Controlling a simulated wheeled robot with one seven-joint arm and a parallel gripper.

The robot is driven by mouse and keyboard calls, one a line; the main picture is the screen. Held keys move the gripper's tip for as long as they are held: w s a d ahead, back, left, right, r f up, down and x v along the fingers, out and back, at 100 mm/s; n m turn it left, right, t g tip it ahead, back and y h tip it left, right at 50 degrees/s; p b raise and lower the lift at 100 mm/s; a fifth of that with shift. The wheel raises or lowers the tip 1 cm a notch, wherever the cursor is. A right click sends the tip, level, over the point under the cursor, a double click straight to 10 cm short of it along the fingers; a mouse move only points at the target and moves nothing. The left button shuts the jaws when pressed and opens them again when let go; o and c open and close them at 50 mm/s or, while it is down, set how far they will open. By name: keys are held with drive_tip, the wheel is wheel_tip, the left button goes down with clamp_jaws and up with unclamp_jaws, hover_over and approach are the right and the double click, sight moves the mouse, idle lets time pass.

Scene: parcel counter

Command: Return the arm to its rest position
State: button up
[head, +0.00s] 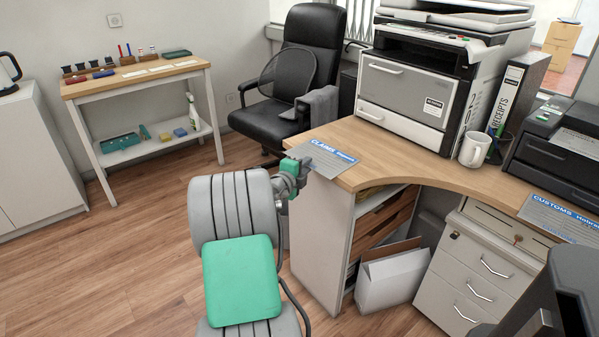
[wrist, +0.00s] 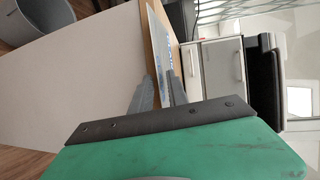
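My gripper (head: 299,165) is at the left end of the wooden counter (head: 383,149), beside its edge and close to the CLAIMS sheet (head: 322,153). The arm, grey with green covers, is stretched forward from the bottom of the head view. The CLAIMS sheet lies on the counter and also shows beyond the fingers in the wrist view (wrist: 157,42).
A printer (head: 412,90), a white mug (head: 474,150) and a RECEIPTS binder (head: 508,100) stand on the counter. An open white box (head: 390,283) is on the floor below. A black office chair (head: 300,75) stands behind. Floor left of my arm is clear.

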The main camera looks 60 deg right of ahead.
clamp_jaws()
idle(1.5)
